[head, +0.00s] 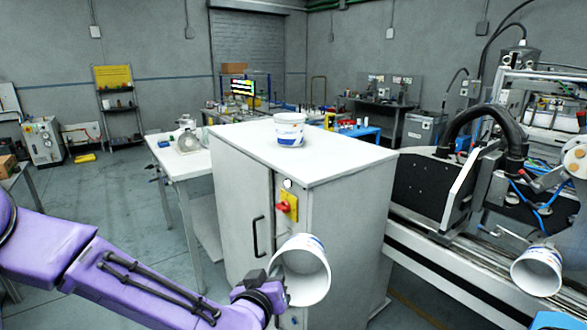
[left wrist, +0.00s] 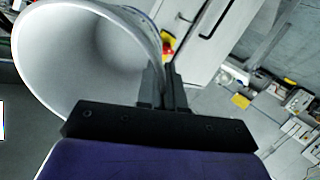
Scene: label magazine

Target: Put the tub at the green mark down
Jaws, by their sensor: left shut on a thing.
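My left gripper (head: 258,287) is shut on the rim side of a white tub (head: 303,272), in front of the grey cabinet. This tub is tilted, its open mouth facing the camera, and it looks empty. In the left wrist view the held tub (left wrist: 85,60) fills the upper left, beside the gripper fingers (left wrist: 163,88). A second white tub (head: 289,130) with blue print stands upright on the cabinet top. A third white tub (head: 537,270) lies tilted at the machine on the right. I see no green mark. My right gripper is not in view.
The grey cabinet (head: 340,215) has a white top (head: 340,160), largely clear around its tub. A red and yellow switch (head: 287,206) and a black handle (head: 257,236) are on its front. A machine with a rail (head: 450,275) stands right. A white table (head: 183,160) stands behind left.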

